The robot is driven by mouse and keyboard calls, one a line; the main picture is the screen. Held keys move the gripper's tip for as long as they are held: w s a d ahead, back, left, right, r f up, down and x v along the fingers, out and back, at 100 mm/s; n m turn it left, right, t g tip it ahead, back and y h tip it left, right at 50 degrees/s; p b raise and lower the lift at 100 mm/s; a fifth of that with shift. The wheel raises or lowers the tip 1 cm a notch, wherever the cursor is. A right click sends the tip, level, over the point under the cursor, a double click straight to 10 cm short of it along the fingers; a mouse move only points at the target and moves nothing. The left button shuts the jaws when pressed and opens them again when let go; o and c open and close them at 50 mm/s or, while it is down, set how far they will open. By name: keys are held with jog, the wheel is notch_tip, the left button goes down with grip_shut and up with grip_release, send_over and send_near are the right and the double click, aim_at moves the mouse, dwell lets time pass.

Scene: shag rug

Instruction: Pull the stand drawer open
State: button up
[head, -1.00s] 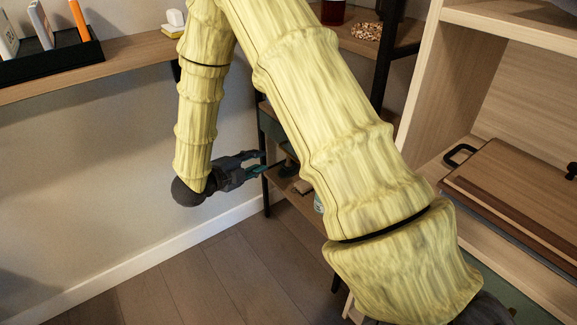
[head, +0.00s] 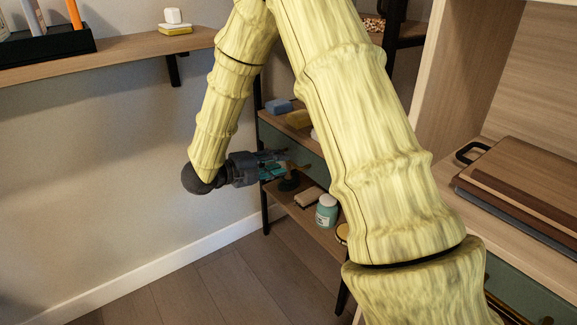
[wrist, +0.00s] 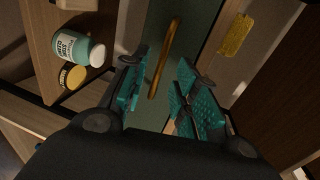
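The stand drawer has a dark green front (head: 291,140), partly hidden behind my arm in the head view. In the wrist view the drawer front (wrist: 190,35) fills the middle, with a long brass handle (wrist: 165,58) on it. My gripper (head: 282,163) is at the left end of the stand, in front of the drawer. In the wrist view my gripper (wrist: 163,88) is open, its teal fingers on either side of the handle's lower part. I see no finger clearly touching the handle. The drawer looks shut.
A wooden wall shelf (head: 120,54) is at upper left; a cabinet (head: 470,85) is at right.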

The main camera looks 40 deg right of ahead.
jog(key=shift+b+x, duration=0.65)
jog(key=shift+x, duration=1.6)
jog(key=shift+c, duration=0.5)
grip_shut()
